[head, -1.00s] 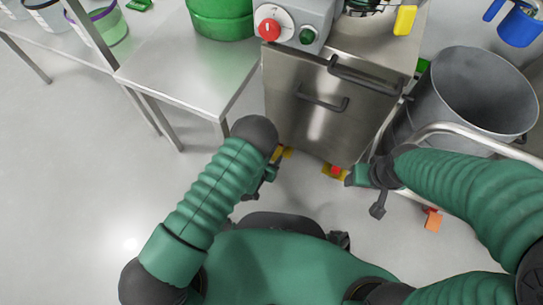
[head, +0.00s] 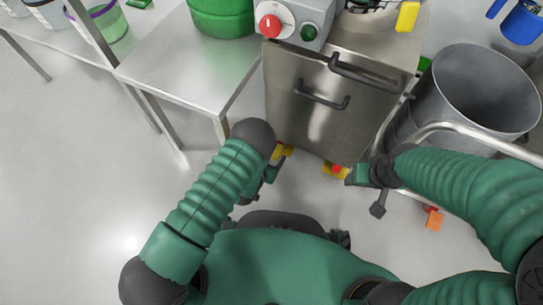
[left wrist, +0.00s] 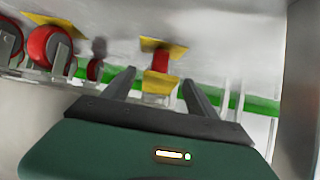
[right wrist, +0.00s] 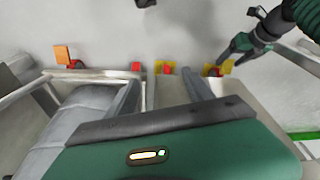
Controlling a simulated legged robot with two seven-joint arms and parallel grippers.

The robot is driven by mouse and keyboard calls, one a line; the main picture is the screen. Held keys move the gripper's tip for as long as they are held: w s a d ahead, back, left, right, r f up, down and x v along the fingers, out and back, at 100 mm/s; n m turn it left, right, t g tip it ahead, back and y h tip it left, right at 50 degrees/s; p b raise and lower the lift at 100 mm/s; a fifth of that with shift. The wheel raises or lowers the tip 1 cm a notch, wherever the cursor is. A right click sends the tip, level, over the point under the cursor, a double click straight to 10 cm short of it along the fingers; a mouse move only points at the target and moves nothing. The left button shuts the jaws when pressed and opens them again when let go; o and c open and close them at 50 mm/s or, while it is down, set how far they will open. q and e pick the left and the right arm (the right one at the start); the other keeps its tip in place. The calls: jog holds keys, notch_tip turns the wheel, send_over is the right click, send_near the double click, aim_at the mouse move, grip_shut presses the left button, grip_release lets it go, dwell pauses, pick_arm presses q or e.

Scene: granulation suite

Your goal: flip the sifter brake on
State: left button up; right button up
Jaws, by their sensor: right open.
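The sifter (head: 315,125) is a steel cabinet with black handles. Two yellow-and-red pedals show at its foot in the head view, one at the left corner (head: 283,151) and one at the right corner (head: 335,170). My left gripper (left wrist: 157,78) is open and low, partly hidden behind my forearm in the head view. In the left wrist view a yellow-and-red pedal (left wrist: 160,60) lies ahead between its fingers, apart from them. My right gripper (right wrist: 160,80) is open near the right pedal, which shows just beyond its fingertips in the right wrist view (right wrist: 166,68). Contact cannot be told.
A steel table (head: 190,65) with a green tub (head: 220,18) stands left of the sifter. A grey bin (head: 475,95) in a tubular frame stands on the right. An orange tag (head: 435,220) is low beside my right arm. The floor at left is clear.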

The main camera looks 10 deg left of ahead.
pick_arm(q)
jog(key=p+v, duration=1)
jog(key=v, duration=0.6)
jog(key=shift+s+p, duration=0.35)
jog(key=shift+a+r, duration=0.1)
jog(key=shift+a, duration=0.05)
